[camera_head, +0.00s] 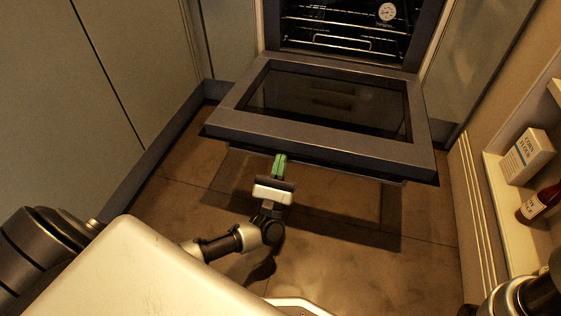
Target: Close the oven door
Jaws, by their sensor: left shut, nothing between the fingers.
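The oven door (318,128) hangs open, folded down and out from the oven, with a dark frame around a glass pane. The oven (345,30) stands at the back with its cavity and wire racks exposed. My left gripper (280,160) is shut and empty, its green fingertips at the door's front edge, left of the middle. I cannot tell whether the fingertips touch the door. My right gripper is not visible; only part of my right arm shows at the lower right corner.
Grey cabinet panels (85,90) line the left side. At right, a shelf (497,185) holds a corn flour box (527,156) and a dark bottle with a label (538,203). Brown tiled floor (400,265) is clear in front of the door.

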